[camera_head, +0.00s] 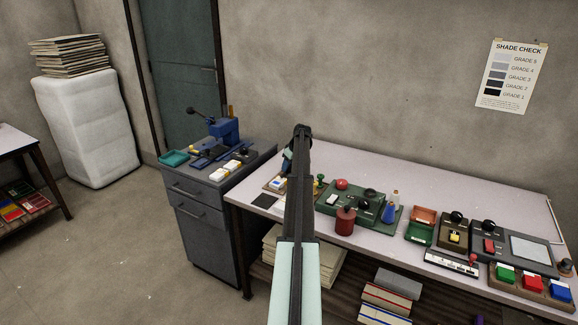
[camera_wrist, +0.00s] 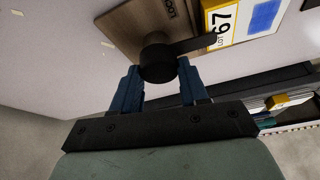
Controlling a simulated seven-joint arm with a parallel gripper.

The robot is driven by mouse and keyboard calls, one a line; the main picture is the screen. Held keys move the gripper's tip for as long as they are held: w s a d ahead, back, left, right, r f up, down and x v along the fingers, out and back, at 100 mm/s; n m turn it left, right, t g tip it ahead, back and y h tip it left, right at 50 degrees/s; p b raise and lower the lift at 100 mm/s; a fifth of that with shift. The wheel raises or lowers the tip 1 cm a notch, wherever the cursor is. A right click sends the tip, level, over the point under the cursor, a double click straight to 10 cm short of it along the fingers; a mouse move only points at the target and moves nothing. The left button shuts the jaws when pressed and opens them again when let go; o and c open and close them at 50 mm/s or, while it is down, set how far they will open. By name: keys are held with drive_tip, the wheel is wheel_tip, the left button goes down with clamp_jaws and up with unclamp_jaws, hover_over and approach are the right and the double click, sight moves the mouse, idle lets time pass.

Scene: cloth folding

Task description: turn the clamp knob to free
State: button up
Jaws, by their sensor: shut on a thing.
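The clamp knob (camera_wrist: 158,55) is dark and round, with a flat dark bar (camera_wrist: 197,45) reaching right from it over the edge of a white and yellow card (camera_wrist: 232,28). The card shows "67" and a blue patch. The knob stands on a brown wooden board (camera_wrist: 128,30) with partly visible lettering. My gripper (camera_wrist: 158,76) has its two blue fingers on either side of the knob and is shut on it. In the head view, the board (camera_head: 272,186) lies at the left end of the long table, and my arm hides the knob.
A grey cabinet with a blue press (camera_head: 225,131) stands to the left. The table's back strip is clear.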

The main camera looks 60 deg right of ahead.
drive_tip(key=m+h, duration=0.1)
drive_tip(key=m, duration=0.3)
drive_tip(key=shift+a+g+h, duration=0.1)
drive_tip(key=shift+g+h, duration=0.2)
drive_tip(key=shift+h, duration=0.1)
drive_tip(key=m+g+h, duration=0.1)
drive_tip(key=m, duration=0.4)
drive_tip(key=shift+w, duration=0.1)
drive_tip(key=m+g, duration=0.2)
drive_tip(key=m, duration=0.2)
drive_tip(key=shift+h, duration=0.4)
drive_tip(key=shift+m+g, duration=0.7)
drive_tip(key=shift+m, duration=1.4)
drive_tip(key=o, duration=1.1)
drive_tip(key=shift+c, duration=0.2)
drive_tip(key=shift+r, duration=0.1)
